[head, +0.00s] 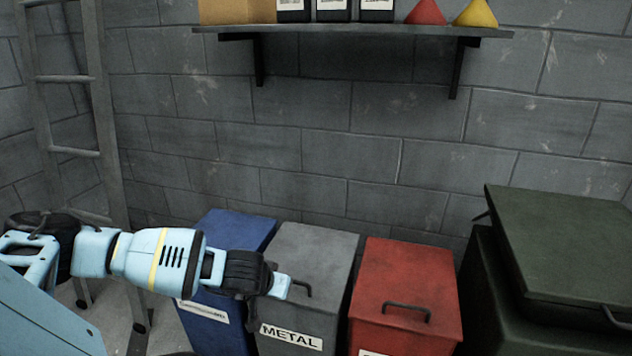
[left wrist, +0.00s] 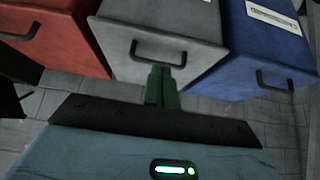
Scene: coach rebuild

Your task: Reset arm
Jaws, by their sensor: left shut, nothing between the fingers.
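My left arm comes in from the left in the head view, and its light blue gripper (head: 281,286) is over the front part of the grey bin (head: 315,250) labelled METAL, beside its dark handle. In the left wrist view the shut, empty fingers (left wrist: 161,80) point toward the grey bin (left wrist: 190,22), just under its handle (left wrist: 160,50). I cannot tell whether they touch the bin. My right gripper is in neither view.
A blue bin (head: 235,232) stands left of the grey one and a red bin (head: 410,275) right of it. A dark green container (head: 565,235) with a tilted lid is at the right. A ladder (head: 75,78) leans at the left. A wall shelf (head: 350,30) holds boxes and cones.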

